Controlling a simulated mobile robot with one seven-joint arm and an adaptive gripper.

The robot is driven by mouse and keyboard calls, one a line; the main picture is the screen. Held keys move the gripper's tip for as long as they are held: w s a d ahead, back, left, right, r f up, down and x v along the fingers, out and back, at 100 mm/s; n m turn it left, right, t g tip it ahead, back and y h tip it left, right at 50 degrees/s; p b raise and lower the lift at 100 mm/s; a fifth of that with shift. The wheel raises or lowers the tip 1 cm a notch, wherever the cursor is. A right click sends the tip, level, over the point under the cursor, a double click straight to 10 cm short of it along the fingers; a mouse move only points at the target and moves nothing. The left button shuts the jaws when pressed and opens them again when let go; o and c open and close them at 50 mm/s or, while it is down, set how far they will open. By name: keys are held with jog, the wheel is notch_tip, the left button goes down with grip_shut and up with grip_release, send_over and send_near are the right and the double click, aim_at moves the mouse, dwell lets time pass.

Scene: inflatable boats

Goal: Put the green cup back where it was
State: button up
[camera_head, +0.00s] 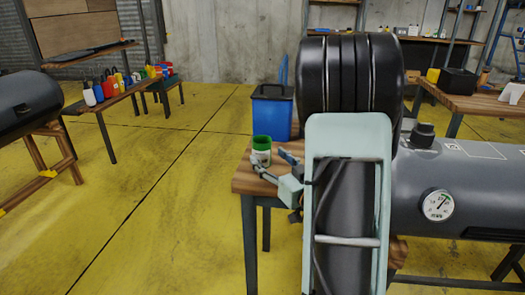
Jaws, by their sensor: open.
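The green cup (262,146), with a green rim and a whitish label on its side, stands upright near the far left part of a small wooden table (247,183). My gripper (271,164) is open just in front of the cup, low over the tabletop. Its fingers point toward the cup, one near the cup's base and one to the right. I cannot tell whether a finger touches the cup. My arm hides the right part of the table.
A blue bin (272,115) with a dark lid stands behind the table. A grey tank (465,185) with a gauge (438,205) lies to the right. A bench (122,93) with several coloured bottles stands at the far left. The yellow floor to the left is clear.

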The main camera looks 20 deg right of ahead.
jog(key=s, duration=0.4)
jog(key=shift+s+d+r+p, duration=0.15)
jog(key=shift+d+r+p, duration=0.05)
jog(key=shift+p, duration=0.2)
jog(key=shift+s+f+p, duration=0.2)
jog(key=shift+s+p, duration=1)
jog(key=shift+p, duration=0.15)
